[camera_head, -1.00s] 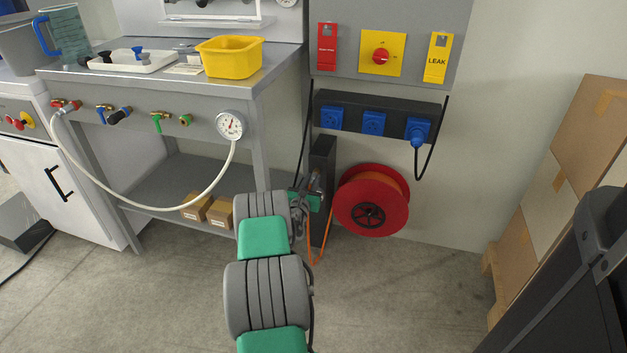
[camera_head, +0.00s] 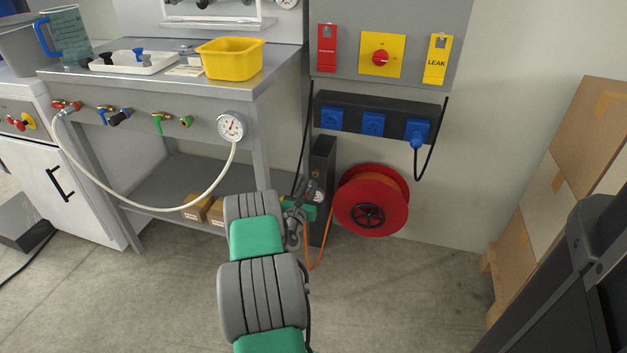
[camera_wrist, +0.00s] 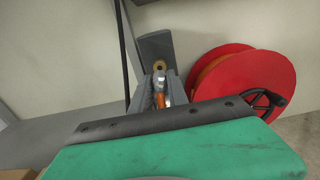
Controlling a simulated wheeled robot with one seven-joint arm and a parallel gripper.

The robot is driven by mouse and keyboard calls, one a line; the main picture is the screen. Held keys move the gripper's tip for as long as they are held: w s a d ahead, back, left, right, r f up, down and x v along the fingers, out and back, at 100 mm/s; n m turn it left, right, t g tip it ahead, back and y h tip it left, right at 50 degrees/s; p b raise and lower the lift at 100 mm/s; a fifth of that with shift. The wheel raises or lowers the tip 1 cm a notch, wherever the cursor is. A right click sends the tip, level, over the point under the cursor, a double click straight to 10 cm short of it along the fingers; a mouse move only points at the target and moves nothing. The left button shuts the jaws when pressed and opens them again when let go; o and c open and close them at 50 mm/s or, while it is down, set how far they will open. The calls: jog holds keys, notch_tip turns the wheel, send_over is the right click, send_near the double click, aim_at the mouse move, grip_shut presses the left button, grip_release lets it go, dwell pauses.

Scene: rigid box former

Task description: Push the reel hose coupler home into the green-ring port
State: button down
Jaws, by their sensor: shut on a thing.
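The reel hose coupler (camera_wrist: 160,92), silver with an orange hose end, sits between the fingers of my gripper (camera_wrist: 159,88) in the wrist view. My gripper is shut on it, in front of the dark post, with a brass ring on the post just beyond. In the head view my gripper (camera_head: 315,196) is small and partly hidden by my wrist.
The red hose reel (camera_head: 371,200) stands right of the dark post (camera_head: 321,165); its orange hose (camera_head: 316,264) hangs in a loop below my gripper. A white hose (camera_head: 150,212) droops across the bench front to a gauge (camera_head: 230,126). Small boxes (camera_head: 196,207) lie on the lower shelf.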

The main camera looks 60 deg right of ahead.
jog(key=shift+s+a, duration=0.1)
jog(key=shift+a, duration=0.85)
jog(key=shift+s, duration=0.1)
